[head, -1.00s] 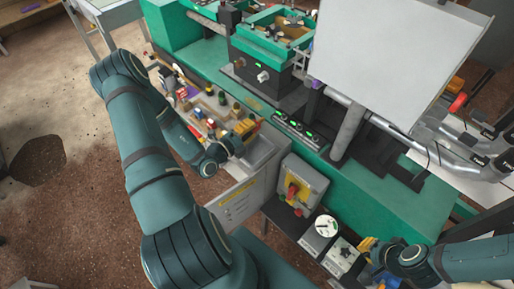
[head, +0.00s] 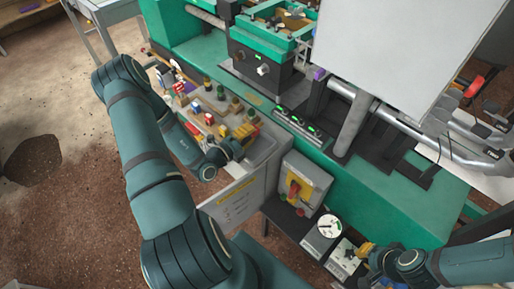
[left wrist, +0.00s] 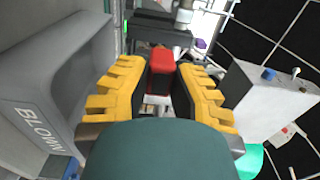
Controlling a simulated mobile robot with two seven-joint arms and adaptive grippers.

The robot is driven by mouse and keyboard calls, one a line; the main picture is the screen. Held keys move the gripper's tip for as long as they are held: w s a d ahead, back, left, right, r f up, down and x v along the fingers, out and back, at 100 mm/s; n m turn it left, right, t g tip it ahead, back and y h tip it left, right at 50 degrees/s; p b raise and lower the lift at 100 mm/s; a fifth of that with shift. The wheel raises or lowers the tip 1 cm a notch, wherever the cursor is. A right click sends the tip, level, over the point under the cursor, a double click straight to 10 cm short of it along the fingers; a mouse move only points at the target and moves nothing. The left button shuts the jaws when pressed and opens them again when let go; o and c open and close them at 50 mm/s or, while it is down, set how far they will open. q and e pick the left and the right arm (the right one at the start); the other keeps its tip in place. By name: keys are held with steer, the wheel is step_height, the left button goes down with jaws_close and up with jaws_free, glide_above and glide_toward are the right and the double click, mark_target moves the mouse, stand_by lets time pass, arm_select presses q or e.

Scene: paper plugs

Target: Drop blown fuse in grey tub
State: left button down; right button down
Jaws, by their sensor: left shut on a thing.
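My left gripper (left wrist: 160,88) is shut on a fuse (left wrist: 161,60) with a red end and a paler part below it. In the head view my left gripper (head: 246,132) is beside the grey tub (head: 268,148); the fuse cannot be made out there. In the left wrist view the grey tub (left wrist: 62,75), marked BLOWN, stands to the left of the fingers, and the fuse is outside it. My right gripper (head: 364,249) is at the lower right in the head view, its yellow fingers small and partly hidden.
A board with several coloured fuses and pegs (head: 205,112) lies behind my left gripper. A grey box with a red and yellow switch (head: 302,188) and a round dial (head: 327,227) stand to the right. The green machine (head: 370,185) runs along behind.

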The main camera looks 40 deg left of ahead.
arm_select(q)
steer(key=c, duration=0.9)
jaws_free()
steer(key=s+a, duration=0.1)
steer(key=s, duration=1.1)
steer(key=shift+w+d, duration=0.1)
